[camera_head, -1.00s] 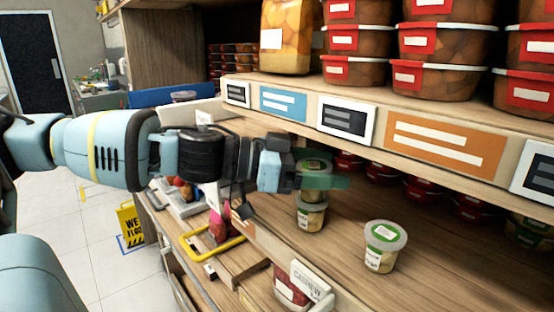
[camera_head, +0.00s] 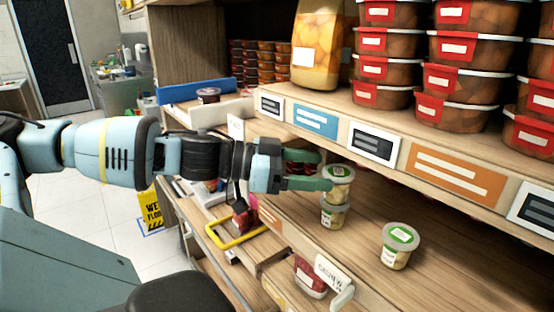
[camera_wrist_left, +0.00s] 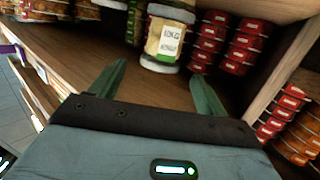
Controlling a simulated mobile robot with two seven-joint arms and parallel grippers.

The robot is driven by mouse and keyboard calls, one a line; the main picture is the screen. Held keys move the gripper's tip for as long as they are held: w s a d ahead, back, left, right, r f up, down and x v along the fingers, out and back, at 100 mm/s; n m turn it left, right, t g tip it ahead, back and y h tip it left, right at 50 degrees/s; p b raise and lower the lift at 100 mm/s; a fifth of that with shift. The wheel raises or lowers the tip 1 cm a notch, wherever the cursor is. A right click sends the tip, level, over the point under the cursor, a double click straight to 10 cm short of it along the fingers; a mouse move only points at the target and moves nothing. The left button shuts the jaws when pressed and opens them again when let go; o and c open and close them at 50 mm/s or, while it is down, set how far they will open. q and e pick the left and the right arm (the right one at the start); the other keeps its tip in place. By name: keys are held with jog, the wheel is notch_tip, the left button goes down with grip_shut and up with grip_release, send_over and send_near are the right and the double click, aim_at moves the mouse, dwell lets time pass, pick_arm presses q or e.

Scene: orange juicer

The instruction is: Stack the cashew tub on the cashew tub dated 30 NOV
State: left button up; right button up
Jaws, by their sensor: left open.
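Two small clear tubs with pale contents and white labels stand stacked on the lower wooden shelf. The upper tub (camera_head: 340,187) rests upright on the lower tub (camera_head: 334,215). A third, green-lidded tub (camera_head: 399,247) stands alone to their right. My left gripper (camera_head: 325,171) is open, its green fingers just left of the upper tub. In the left wrist view, a labelled tub (camera_wrist_left: 165,42) shows beyond the parted fingertips (camera_wrist_left: 158,71), with another tub (camera_wrist_left: 172,12) cut by the top edge. The label dates are too small to read surely. My right gripper is out of view.
Red-labelled tubs (camera_head: 465,83) and a large orange-filled container (camera_head: 318,45) stand on the shelf above. Its tagged front edge (camera_head: 430,165) overhangs the lower shelf. A cashew price tag (camera_head: 333,273) is at the lower front. Bare wood surrounds the lone tub.

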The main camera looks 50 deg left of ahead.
pick_arm(q)
jog(key=shift+p+v, duration=0.5)
jog(key=shift+v, duration=2)
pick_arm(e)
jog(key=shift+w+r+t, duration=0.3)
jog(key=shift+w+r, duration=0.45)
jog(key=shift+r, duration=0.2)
